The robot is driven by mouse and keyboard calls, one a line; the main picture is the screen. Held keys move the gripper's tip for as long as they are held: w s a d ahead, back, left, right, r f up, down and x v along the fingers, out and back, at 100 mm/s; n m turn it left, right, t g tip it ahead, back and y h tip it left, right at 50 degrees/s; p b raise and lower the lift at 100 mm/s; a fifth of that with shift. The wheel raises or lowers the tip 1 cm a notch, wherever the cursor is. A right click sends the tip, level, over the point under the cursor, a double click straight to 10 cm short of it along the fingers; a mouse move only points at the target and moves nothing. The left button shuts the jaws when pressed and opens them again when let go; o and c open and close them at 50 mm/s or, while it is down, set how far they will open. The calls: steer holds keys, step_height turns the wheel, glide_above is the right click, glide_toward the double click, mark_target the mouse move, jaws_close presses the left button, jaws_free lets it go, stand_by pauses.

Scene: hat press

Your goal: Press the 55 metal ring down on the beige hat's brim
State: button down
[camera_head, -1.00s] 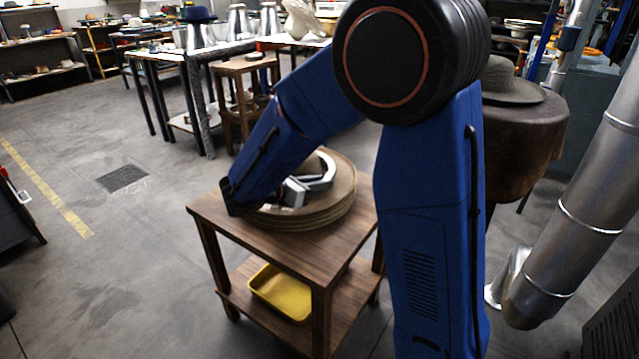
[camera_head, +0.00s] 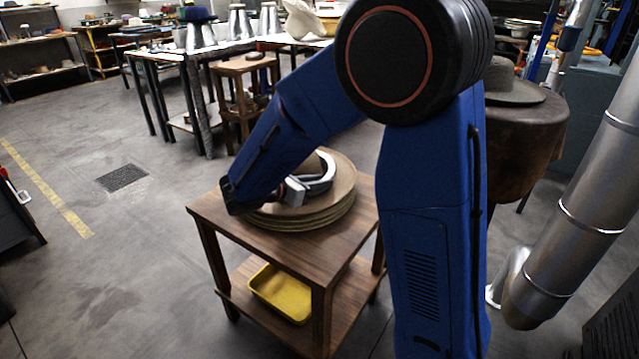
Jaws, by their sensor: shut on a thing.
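The beige hat (camera_head: 342,190) lies brim-flat on top of several stacked round discs on a small wooden table. The metal ring (camera_head: 327,180) shows as a grey band around the hat's crown, at or very close to the brim; I cannot tell whether it touches all round. My gripper (camera_head: 296,190) is at the ring's near left side, shut on the ring. My blue arm hides part of the hat and the ring, and the fingertips are hard to see.
The wooden table (camera_head: 300,255) has a yellow tray (camera_head: 281,292) on its lower shelf. A dark hat (camera_head: 508,88) sits on a brown leather-covered stand (camera_head: 525,140) at the right. Grey floor is open to the left.

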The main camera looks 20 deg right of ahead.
steer(key=shift+r, duration=0.5)
step_height(320, 180, up, 12)
steer(key=shift+r, duration=0.15)
stand_by(1.7)
stand_by(0.5)
